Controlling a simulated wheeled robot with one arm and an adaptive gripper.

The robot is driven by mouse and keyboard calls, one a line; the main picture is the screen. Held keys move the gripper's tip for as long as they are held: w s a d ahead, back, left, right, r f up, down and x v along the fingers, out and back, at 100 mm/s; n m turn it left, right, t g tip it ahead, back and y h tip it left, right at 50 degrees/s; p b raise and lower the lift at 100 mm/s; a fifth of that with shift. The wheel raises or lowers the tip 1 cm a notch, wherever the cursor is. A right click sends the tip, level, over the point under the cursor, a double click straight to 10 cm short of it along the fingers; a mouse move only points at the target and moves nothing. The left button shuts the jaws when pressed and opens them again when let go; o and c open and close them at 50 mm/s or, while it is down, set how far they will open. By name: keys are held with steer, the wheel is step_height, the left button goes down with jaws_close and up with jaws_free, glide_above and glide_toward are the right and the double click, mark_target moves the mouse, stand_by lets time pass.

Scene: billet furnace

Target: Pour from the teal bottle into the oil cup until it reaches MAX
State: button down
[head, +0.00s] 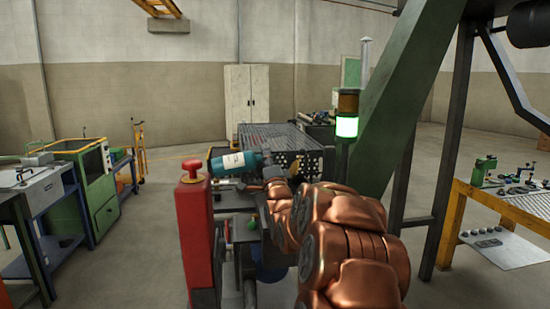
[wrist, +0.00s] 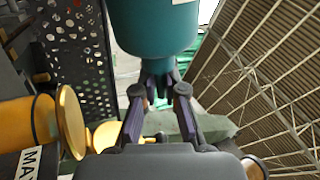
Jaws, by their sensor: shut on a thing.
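The teal bottle (head: 236,162) with a pale label lies nearly level in the head view, its wide base to the left. My gripper (head: 266,172) is at its right end, partly hidden by my copper-coloured arm. In the wrist view my gripper (wrist: 160,88) is shut on the narrow part of the teal bottle (wrist: 154,25). An amber cylinder with a brass disc (wrist: 70,121), likely the oil cup, is at the left beside the fingers. A white plate with "MA" (wrist: 28,163), cut off, is beside it. I cannot make out a liquid level or a stream.
A red post with a knob (head: 195,235) stands close at the left of my arm. A dark perforated guard (wrist: 75,45) is near the bottle. A green slanted beam (head: 400,100) rises at the right. A yellow-framed bench (head: 500,208) stands farther right, with open floor between.

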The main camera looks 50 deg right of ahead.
steer(key=shift+s+d+r+n+t+y+p, duration=0.1)
steer(key=shift+r+n+t+y+p, duration=0.1)
steer(key=shift+r+n+y+p, duration=0.9)
steer(key=shift+s+d+r+n+t+y+p, duration=0.15)
steer(key=shift+r+n+y+p, duration=0.25)
steer(key=shift+r+n, duration=1.25)
steer(key=shift+w+d+r+n+t+y+p, duration=0.1)
steer(key=shift+r+n+t+y+p, duration=0.15)
steer(key=shift+r+n+y+p, duration=0.85)
steer(key=shift+s+r+h+b, duration=0.1)
steer(key=shift+r+h+b, duration=0.15)
steer(key=shift+h+b, duration=0.25)
steer(key=shift+f, duration=0.1)
steer(key=shift+a+f+m+h+b, duration=0.2)
steer(key=shift+f+m+h+b, duration=0.2)
steer(key=shift+f+m, duration=0.85)
steer(key=f+m+h+p, duration=0.1)
steer(key=f+m, duration=0.1)
steer(key=f+m+g+h+p, duration=0.1)
steer(key=f, duration=0.1)
steer(key=shift+w+m+h, duration=0.2)
steer(key=shift+m+h, duration=0.1)
steer(key=shift+m, duration=0.1)
steer(key=shift+a+f+m+g+h+p, duration=0.1)
steer(key=shift+f+m+g+h+p, duration=0.2)
steer(key=shift+f+m+h+p, duration=0.9)
steer(key=shift+f+m+y, duration=0.1)
steer(key=shift+m+y, duration=0.2)
steer(key=shift+y, duration=0.1)
